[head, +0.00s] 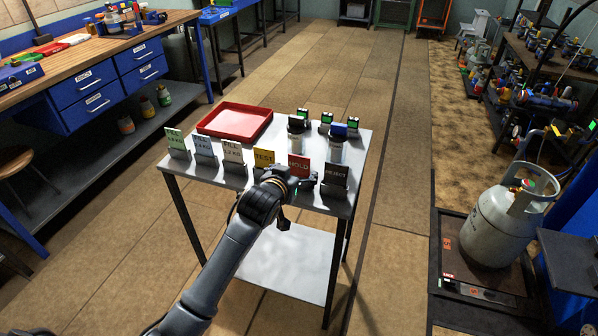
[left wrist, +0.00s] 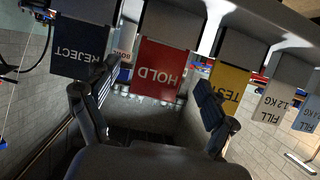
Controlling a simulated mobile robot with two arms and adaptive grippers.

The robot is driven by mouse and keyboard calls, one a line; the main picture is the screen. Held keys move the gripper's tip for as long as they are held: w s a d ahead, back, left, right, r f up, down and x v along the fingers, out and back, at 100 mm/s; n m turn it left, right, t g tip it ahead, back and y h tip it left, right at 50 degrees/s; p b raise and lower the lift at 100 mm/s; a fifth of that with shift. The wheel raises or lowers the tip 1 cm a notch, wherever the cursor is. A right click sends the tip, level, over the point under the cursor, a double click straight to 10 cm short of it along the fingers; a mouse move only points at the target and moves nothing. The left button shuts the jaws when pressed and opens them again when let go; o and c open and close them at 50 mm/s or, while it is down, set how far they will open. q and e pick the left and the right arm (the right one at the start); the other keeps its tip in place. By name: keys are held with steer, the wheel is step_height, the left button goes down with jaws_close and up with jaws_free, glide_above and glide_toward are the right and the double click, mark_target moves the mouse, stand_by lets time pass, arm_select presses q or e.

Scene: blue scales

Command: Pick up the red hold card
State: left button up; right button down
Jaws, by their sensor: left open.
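The red HOLD card (head: 299,165) stands upright in a holder along the near edge of the small metal table (head: 225,178). It sits between the yellow TEST card (head: 264,158) and the dark REJECT card (head: 336,174). My left gripper (head: 297,184) is just in front of the HOLD card and hides its lower part in the head view. In the left wrist view the picture is upside down, and the red HOLD card (left wrist: 161,68) appears between the spread fingers of my left gripper (left wrist: 153,100). The fingers are open and empty. My right gripper is not in view.
Green, light blue and white cards (head: 232,151) stand left along the same edge. A red tray (head: 235,121) lies behind them. Clear cylinders and small green-screened devices (head: 326,118) stand at the back right. A gas cylinder (head: 508,222) stands at right on a scale.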

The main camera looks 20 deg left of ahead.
mark_target(299, 170)
arm_select(q)
steer(key=x, duration=0.4)
steer(key=shift+f, duration=0.2)
steer(key=c, duration=1.1)
